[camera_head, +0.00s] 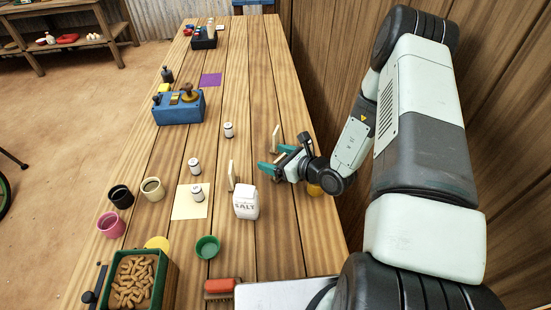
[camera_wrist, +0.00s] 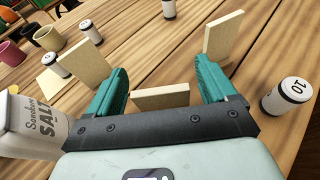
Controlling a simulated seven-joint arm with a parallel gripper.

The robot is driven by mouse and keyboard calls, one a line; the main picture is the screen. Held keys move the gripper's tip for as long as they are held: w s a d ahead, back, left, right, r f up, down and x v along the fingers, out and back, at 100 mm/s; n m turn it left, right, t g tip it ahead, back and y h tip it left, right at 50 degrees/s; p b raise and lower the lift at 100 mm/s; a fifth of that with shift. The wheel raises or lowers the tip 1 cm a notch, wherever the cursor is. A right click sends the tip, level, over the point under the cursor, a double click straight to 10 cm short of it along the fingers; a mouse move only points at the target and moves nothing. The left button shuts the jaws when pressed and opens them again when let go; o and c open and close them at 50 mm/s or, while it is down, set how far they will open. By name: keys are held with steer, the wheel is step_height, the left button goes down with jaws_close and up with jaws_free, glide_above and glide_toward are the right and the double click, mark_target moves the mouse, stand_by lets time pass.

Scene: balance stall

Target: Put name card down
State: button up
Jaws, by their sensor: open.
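Several pale name cards stand on the table. Another card (camera_head: 231,175) stands beside the salt, also in the wrist view (camera_wrist: 88,63). A third card (camera_wrist: 160,97) is between the teal fingers, close to the palm, partly hidden by the gripper body. My gripper (camera_head: 273,160) is open low over the table, its fingers apart around this third card in the wrist view (camera_wrist: 162,85). I cannot tell whether either finger touches a card.
A white salt box (camera_head: 246,203) stands close to the gripper. A white jar marked 10 (camera_wrist: 285,97) stands right of the fingers. Other jars (camera_head: 228,129) stand farther off. A blue balance box (camera_head: 180,108), cups (camera_head: 121,196) and a green crate (camera_head: 168,285) occupy the left side.

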mark_target(281, 160)
steer(key=v, duration=0.3)
steer(key=shift+d+f, duration=0.1)
step_height(281, 160, up, 7)
stand_by(1.6)
